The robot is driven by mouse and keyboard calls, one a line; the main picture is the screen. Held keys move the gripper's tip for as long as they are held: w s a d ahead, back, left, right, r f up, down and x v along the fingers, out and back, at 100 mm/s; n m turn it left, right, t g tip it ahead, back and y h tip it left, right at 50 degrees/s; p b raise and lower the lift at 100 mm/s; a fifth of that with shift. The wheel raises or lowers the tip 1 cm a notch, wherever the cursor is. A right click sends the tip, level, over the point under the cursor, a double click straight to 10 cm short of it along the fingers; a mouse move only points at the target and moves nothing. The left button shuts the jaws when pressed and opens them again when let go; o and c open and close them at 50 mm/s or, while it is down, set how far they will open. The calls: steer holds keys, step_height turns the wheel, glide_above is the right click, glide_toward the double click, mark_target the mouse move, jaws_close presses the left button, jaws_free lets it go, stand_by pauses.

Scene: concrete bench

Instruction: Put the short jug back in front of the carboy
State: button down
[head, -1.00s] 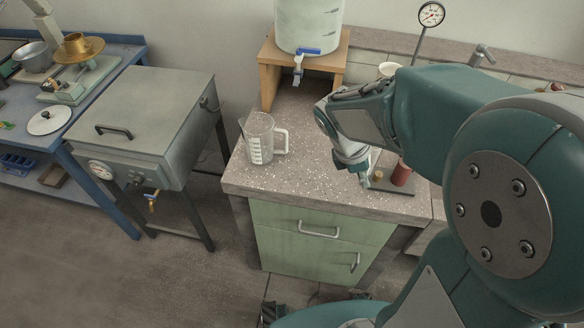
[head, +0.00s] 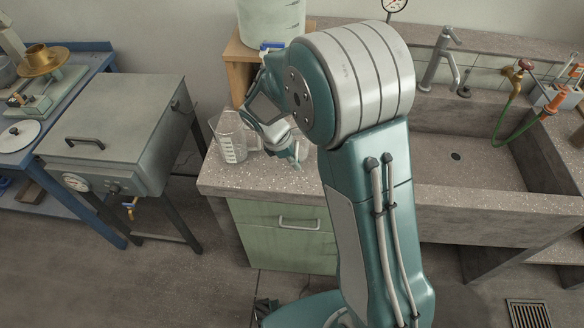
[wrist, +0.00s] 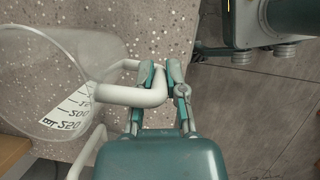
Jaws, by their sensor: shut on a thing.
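The short jug (head: 230,138) is clear with white markings and a white handle. It is upright at the left part of the speckled bench top; whether its base touches the top is hard to tell. In the wrist view, the jug (wrist: 45,75) fills the left side. My gripper (wrist: 160,82) has its fingers closed on the jug's handle (wrist: 138,97). The pale carboy (head: 268,20), with a blue tap, stands on a wooden stand (head: 238,72) behind the jug; my arm partly covers both.
The grey oven-like box (head: 115,125) stands left of the bench across a gap. A stone sink (head: 470,150) with a tap (head: 440,60) and a green hose (head: 507,115) is at right. The bench's front edge is close to the jug.

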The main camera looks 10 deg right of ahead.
steer(key=shift+w+a+f, duration=0.15)
steer(key=shift+w+f, duration=0.05)
steer(key=shift+f, duration=0.15)
steer(key=f, duration=0.2)
steer(key=shift+a+f, duration=0.45)
steer(key=shift+a, duration=0.25)
steer(key=shift+d+f, duration=0.1)
steer(key=shift+d, duration=0.05)
steer(key=c, duration=0.7)
jaws_free()
steer(key=shift+d, duration=0.35)
steer(key=shift+a, duration=0.15)
